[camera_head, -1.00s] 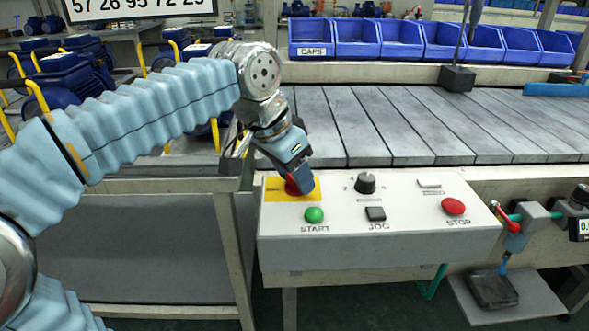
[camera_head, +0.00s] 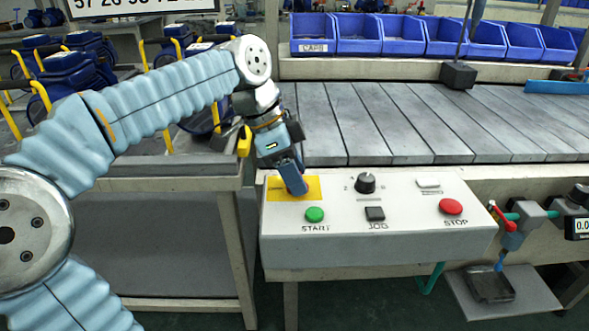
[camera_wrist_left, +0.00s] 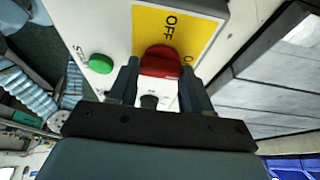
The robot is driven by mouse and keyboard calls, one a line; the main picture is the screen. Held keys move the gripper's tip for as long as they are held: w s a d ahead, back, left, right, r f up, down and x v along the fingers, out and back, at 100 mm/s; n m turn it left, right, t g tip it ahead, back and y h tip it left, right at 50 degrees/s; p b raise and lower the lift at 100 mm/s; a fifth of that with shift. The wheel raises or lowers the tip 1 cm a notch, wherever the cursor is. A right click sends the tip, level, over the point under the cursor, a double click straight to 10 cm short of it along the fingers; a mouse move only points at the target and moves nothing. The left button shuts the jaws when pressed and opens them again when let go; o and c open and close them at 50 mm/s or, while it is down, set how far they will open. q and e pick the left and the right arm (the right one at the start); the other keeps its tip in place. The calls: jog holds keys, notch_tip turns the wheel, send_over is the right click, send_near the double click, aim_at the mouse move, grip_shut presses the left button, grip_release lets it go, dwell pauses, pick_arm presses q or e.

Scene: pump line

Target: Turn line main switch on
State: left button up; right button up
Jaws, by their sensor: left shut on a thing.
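The line main switch is a red knob (camera_wrist_left: 160,62) on a yellow plate (camera_wrist_left: 165,22) marked OFF; a second label is partly hidden by a finger. The yellow plate (camera_head: 313,186) is at the left end of the white control box (camera_head: 400,225) in the head view, where my gripper hides the knob. My left gripper (camera_head: 294,187) points down onto the plate. In the left wrist view my gripper (camera_wrist_left: 158,85) has one finger on each side of the red knob, shut on it. My right gripper is not in view.
The box also carries a green START button (camera_head: 315,214), a black JOG button (camera_head: 375,213), a black selector knob (camera_head: 365,183) and a red STOP button (camera_head: 451,206). A slatted conveyor (camera_head: 420,120) runs behind, with blue bins (camera_head: 405,37) beyond it.

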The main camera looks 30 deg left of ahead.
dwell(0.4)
pick_arm(q)
jog(key=o, duration=1.1)
jog(key=shift+c, duration=0.2)
jog(key=p+v, duration=0.2)
jog(key=v, duration=1.2)
jog(key=shift+d+f, duration=0.1)
